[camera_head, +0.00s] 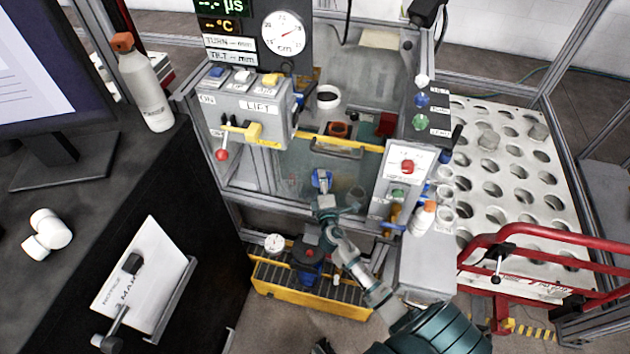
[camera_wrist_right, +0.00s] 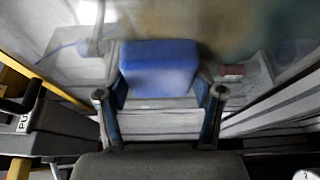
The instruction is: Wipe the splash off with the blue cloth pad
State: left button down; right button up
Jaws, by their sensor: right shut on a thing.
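My right gripper (camera_head: 324,196) reaches up from the lower right in the head view, in front of the clear panel (camera_head: 295,165) of the machine. It is shut on the blue cloth pad (camera_head: 319,178). In the right wrist view the pad (camera_wrist_right: 160,68) sits between the two fingers of the gripper (camera_wrist_right: 160,98), with its face towards the panel. I cannot tell whether the pad touches the panel. I cannot make out the splash clearly; the panel looks hazy with faint brownish tones. My left gripper is not in view.
The lift control box (camera_head: 245,108) with a red-knobbed lever stands left of the panel. A box with a red button (camera_head: 407,166) stands right of it. A yellow-edged tray (camera_head: 310,290) lies below. A red rail (camera_head: 540,235) and a perforated white board (camera_head: 515,180) are at right.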

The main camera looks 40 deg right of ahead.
aim_at(334, 177)
jog(key=shift+s+d, duration=1.6)
jog(key=shift+s, duration=0.05)
